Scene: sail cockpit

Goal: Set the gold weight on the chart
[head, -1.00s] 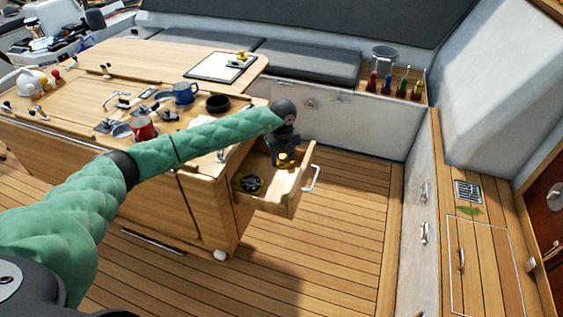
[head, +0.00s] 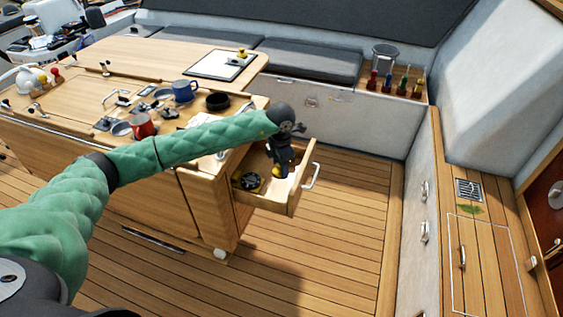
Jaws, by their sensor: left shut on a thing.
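My left gripper (head: 281,165) is at the open drawer (head: 284,204), pointing down, and is shut on the gold weight (head: 275,171). The gripper hides most of the weight; only a bit of gold shows at the fingertips. Whether the weight touches the drawer floor cannot be told. A white sheet with a dark edge (head: 213,64), which looks like the chart, lies at the back of the wooden table. A small yellow-and-dark thing (head: 241,54) rests on its right part. My right gripper is not in view.
A round black-and-yellow object (head: 249,182) lies in the drawer. The deck right of the drawer is clear.

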